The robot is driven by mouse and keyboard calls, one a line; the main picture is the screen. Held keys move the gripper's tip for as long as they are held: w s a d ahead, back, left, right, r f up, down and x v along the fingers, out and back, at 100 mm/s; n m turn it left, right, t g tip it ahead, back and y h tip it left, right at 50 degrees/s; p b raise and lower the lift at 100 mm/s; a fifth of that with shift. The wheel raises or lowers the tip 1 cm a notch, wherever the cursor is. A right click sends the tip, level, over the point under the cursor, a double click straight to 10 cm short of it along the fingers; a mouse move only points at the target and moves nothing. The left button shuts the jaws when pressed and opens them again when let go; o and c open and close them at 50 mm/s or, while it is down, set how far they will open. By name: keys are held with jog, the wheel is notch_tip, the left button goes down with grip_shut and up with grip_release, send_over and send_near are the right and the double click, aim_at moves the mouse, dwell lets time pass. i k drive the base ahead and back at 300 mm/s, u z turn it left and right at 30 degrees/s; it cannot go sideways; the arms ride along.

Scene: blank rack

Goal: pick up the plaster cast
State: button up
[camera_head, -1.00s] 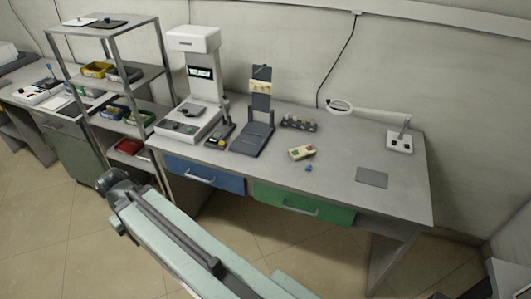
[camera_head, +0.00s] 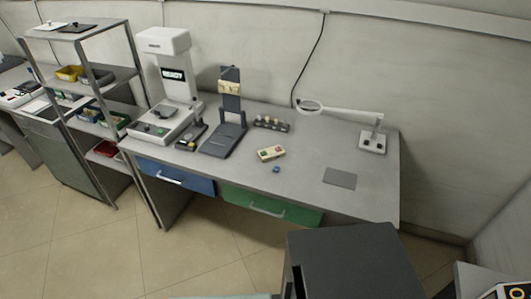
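No object is clearly recognisable as the plaster cast. A small cream block with coloured spots (camera_head: 271,154) lies on the grey workbench (camera_head: 300,180), right of the dark stand. Another cream piece (camera_head: 229,87) is held on the upright of that dark stand (camera_head: 226,132). Either is too small to identify for certain. My gripper cannot be made out in the head view. Only a strip of my pale green arm shows at the bottom edge.
A white machine with a lit display (camera_head: 172,75) stands at the bench's left, a magnifier lamp (camera_head: 372,142) at its right. A small blue item (camera_head: 276,169) and grey mat (camera_head: 340,178) lie in front. A large dark box (camera_head: 345,255) blocks the lower right foreground.

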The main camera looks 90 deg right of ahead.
aim_at(273, 154)
jog(key=z, duration=0.1)
jog(key=k, duration=0.6)
jog(key=z, duration=0.85)
jog(key=i, duration=0.45)
